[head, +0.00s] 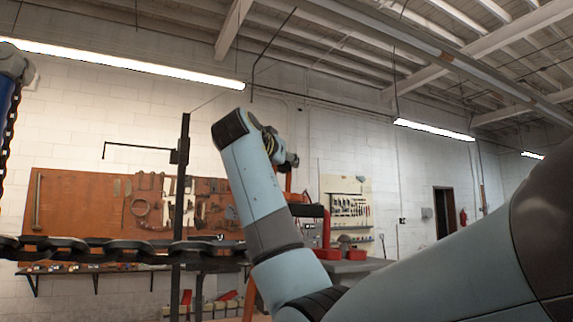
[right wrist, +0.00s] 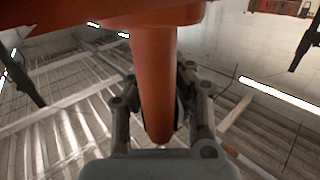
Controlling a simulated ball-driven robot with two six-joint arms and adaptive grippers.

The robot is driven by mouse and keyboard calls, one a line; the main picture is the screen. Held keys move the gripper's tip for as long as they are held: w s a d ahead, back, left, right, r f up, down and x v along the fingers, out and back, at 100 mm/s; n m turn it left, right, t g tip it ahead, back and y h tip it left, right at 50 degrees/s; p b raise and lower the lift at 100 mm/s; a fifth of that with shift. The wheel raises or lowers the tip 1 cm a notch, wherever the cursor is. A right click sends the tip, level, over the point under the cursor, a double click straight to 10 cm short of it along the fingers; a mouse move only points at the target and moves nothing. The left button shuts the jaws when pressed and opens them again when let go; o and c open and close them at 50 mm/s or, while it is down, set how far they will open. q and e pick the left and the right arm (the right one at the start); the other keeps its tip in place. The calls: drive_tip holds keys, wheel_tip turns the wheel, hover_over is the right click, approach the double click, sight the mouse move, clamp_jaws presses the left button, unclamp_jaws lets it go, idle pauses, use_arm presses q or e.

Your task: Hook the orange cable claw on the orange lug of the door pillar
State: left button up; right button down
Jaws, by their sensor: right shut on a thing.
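My right gripper (head: 287,159) is at the far end of my raised pale-blue arm, near the middle of the head view, and is small and partly hidden. In the right wrist view its fingers (right wrist: 158,88) are shut on a thick, round orange stem (right wrist: 154,60). The stem joins a wider orange body (right wrist: 110,24) at the top of that view. I take it for the orange cable claw, but its hook does not show clearly. An orange piece (head: 288,182) shows just below the gripper in the head view. I cannot make out the lug or the door pillar. My left gripper is out of view.
A heavy dark chain (head: 120,248) crosses the left foreground. Another chain (head: 10,125) hangs by a blue post (head: 5,95) at the left edge. A dark upright stand (head: 180,210) is left of my arm. A tool board (head: 80,205) hangs behind.

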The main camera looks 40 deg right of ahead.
sight(287, 182)
drive_tip(key=shift+f+b, duration=0.25)
drive_tip(key=shift+b, duration=0.1)
drive_tip(key=shift+a+f, duration=0.15)
drive_tip(key=shift+f, duration=0.15)
wheel_tip(287, 182, down, 3)
drive_tip(key=b, duration=0.3)
drive_tip(key=shift+a+f, duration=0.1)
drive_tip(key=shift+f, duration=0.1)
drive_tip(key=shift+a+f+b, duration=0.1)
drive_tip(key=shift+f+b, duration=2.15)
drive_tip(key=shift+f, duration=0.6)
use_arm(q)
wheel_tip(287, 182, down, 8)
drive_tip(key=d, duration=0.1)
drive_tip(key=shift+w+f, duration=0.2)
